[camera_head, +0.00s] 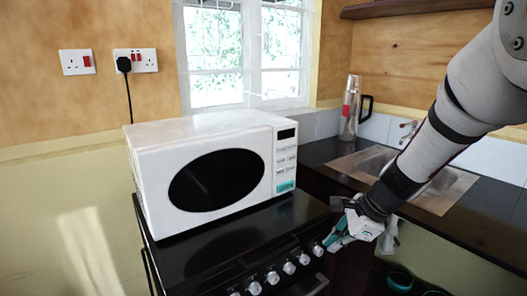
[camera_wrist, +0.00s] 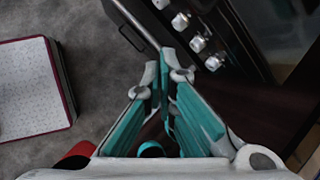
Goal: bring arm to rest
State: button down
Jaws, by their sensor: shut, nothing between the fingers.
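My gripper (camera_head: 338,238) is in the head view, just in front of the stove's right front edge, beside the row of knobs. In the wrist view my gripper (camera_wrist: 165,72) has its two teal fingers converging, with the tips close together and nothing held. My arm comes in from the upper right of the head view and reaches down to the left. The fingertips are near the knobs in the picture; I cannot tell whether they touch anything.
A white microwave (camera_head: 150,170) stands on the black stove (camera_head: 225,262). Stove knobs (camera_head: 289,267) line its front. A sink (camera_head: 440,196) and a steel flask (camera_head: 350,108) are on the counter at right. In the wrist view, a pale mat (camera_wrist: 30,90) lies on the grey floor.

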jog(key=s+a+r+n+p, duration=0.2)
jog(key=s+r+n, duration=0.8)
jog(key=s+r, duration=0.4)
jog(key=s+d+r+n+h+p, duration=0.1)
jog(key=s+n, duration=0.3)
jog(key=s, duration=0.4)
jog(key=s+d+r+n+h+p, duration=0.2)
jog(key=s+n, duration=0.3)
jog(key=s, duration=0.3)
jog(key=shift+d+r+t+h, duration=0.4)
jog(key=shift+d+r+h, duration=0.1)
jog(key=shift+h, duration=0.1)
